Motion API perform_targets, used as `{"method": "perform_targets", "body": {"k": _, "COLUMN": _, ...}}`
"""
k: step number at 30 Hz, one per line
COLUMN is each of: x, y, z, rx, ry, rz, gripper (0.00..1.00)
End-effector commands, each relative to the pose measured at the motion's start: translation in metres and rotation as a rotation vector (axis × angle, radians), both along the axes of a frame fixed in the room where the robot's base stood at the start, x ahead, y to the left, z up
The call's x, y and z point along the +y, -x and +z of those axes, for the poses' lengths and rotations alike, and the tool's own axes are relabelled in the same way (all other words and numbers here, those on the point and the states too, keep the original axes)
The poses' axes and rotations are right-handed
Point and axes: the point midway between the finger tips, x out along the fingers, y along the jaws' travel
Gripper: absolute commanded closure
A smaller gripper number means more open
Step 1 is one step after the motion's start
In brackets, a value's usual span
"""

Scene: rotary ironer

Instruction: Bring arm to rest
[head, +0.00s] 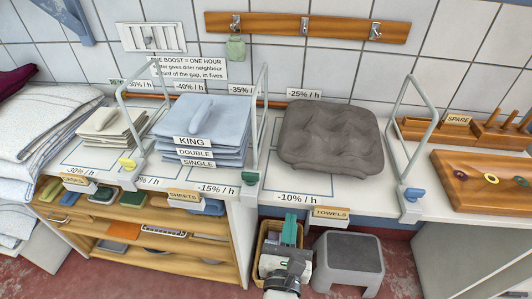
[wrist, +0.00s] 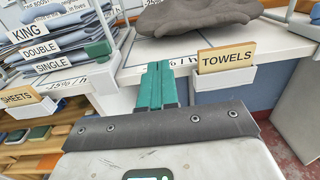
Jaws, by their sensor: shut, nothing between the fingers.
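My gripper (head: 290,229) is low in front of the counter in the head view, above a basket, with its green fingers together and nothing between them. In the wrist view the green fingers (wrist: 158,86) point toward the counter's front edge, left of the TOWELS sign (wrist: 226,57). I cannot tell whether the fingertips touch the edge. My arm (head: 285,283) comes up from the bottom of the head view.
A grey folded pile (head: 331,136) lies on the counter above my gripper. Blue folded linen (head: 203,130) is stacked left of it. A wicker basket (head: 267,246) and a grey step stool (head: 347,257) stand beside my arm. Upright metal frames (head: 413,140) rise from the counter.

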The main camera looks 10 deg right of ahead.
Motion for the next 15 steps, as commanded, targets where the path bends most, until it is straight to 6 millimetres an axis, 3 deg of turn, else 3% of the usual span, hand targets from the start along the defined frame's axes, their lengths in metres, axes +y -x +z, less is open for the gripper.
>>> {"method": "perform_targets", "body": {"k": 4, "x": -0.002, "y": 0.0, "z": 0.0, "rx": 0.0, "ry": -0.011, "rz": -0.006, "gripper": 1.0}}
{"method": "perform_targets", "body": {"k": 7, "x": -0.021, "y": 0.003, "z": -0.004, "rx": -0.001, "ry": -0.1, "rz": -0.054, "gripper": 1.0}}
{"method": "perform_targets", "body": {"k": 11, "x": -0.075, "y": 0.016, "z": -0.019, "rx": -0.015, "ry": -0.394, "rz": -0.216, "gripper": 1.0}}
{"method": "perform_targets", "body": {"k": 15, "x": -0.144, "y": 0.051, "z": -0.051, "rx": -0.067, "ry": -0.847, "rz": -0.499, "gripper": 1.0}}
